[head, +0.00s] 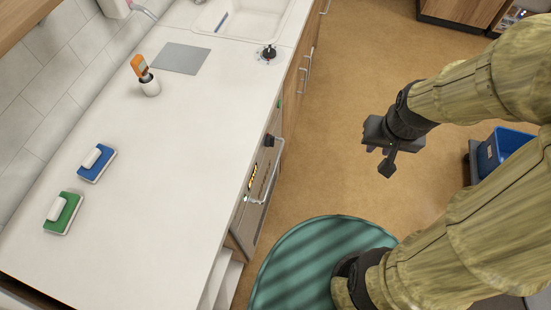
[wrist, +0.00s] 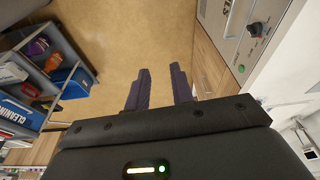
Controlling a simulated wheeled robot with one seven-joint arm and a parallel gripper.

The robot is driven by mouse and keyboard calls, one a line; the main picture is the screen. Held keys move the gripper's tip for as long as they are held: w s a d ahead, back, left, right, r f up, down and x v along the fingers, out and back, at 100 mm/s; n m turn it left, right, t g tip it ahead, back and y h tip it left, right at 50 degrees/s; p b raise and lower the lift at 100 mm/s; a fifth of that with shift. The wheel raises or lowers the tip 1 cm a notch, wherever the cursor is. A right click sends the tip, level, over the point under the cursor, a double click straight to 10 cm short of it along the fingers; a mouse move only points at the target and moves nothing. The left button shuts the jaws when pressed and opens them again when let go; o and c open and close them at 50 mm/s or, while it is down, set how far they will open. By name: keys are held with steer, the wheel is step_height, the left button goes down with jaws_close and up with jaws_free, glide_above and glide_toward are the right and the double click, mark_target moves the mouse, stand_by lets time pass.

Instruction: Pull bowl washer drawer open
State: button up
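The bowl washer (head: 266,182) is built into the front of the white counter in the head view, seen at a steep angle. It has a lit display, a dark knob and a pale bar handle (head: 272,176). Its drawer looks shut. In the wrist view a grey panel with a green button (wrist: 240,36), probably the washer's, is at upper right. My gripper (head: 374,150) is over the floor, to the right of the washer and apart from it. In the wrist view its two dark purple fingers (wrist: 160,88) are apart with nothing between them.
A round green mat (head: 300,265) lies below the washer. A cart with a blue bin (head: 503,148) stands at right. Tan floor between is clear.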

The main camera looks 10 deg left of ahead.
mark_target(273, 169)
steer(key=w+a+f+m+g+y+b, duration=0.2)
steer(key=w+a+f+m+y+b, duration=0.1)
steer(key=f+m, duration=0.8)
steer(key=w+a+f+m+g+y+b, duration=0.3)
steer(key=w+f+m+y+b, duration=0.2)
steer(key=f+m, duration=0.6)
steer(key=w+a+f+m+g+y+b, duration=0.2)
steer(key=f+m+y, duration=0.5)
steer(key=f+m, duration=0.4)
steer(key=w+a+b, duration=0.1)
steer(key=w+b, duration=0.1)
steer(key=shift+w+a+f+g, duration=0.2)
steer(key=shift+w+a+g, duration=0.05)
steer(key=shift+w+g, duration=0.1)
steer(key=p+x, duration=0.1)
steer(key=x, duration=1.6)
steer(key=shift+a, duration=0.25)
steer(key=shift+c, duration=0.4)
